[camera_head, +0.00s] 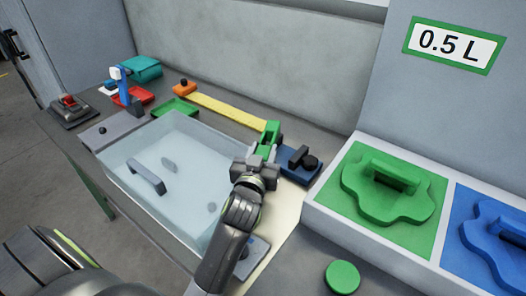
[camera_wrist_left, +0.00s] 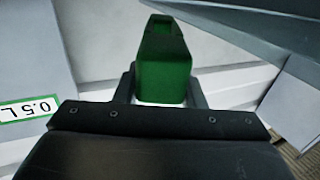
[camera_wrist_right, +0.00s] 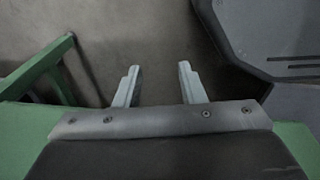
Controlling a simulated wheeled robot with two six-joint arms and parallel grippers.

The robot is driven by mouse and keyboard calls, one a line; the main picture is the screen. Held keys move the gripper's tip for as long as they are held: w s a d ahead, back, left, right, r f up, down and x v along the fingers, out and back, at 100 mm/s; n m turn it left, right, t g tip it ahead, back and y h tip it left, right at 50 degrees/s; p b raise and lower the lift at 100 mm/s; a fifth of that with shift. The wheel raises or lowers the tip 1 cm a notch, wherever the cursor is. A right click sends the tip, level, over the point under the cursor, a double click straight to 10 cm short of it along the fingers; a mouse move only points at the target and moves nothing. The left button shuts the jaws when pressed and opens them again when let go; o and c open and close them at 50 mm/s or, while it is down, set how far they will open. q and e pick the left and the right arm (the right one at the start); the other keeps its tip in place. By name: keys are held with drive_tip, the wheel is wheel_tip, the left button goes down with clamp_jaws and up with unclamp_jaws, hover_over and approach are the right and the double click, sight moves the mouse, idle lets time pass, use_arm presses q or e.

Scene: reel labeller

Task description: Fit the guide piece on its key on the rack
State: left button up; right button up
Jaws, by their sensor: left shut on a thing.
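My left gripper (camera_head: 262,158) is shut on a green piece (camera_head: 271,134), above the far right corner of the clear-covered machine. In the left wrist view the green piece (camera_wrist_left: 164,62) is a block standing between the two fingers; I cannot tell its full shape or whether it touches anything. On the rack (camera_head: 345,228) at the right, a lobed green shape with a raised handle (camera_head: 388,200) lies on a green panel, and a lobed blue shape (camera_head: 500,238) on a blue panel. My right gripper (camera_wrist_right: 156,88) is open and empty above the floor.
A 0.5 L sign (camera_head: 454,45) stands above the rack. The clear cover (camera_head: 150,200) has a grey handle. A yellow strip (camera_head: 228,112), a dark blue block with a black knob (camera_head: 298,163) and small coloured trays line the table. A green round button (camera_head: 342,277) is in front.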

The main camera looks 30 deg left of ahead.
use_arm(q)
drive_tip(key=shift+f+b, duration=0.45)
drive_tip(key=shift+f, duration=0.1)
drive_tip(key=o, duration=1.1)
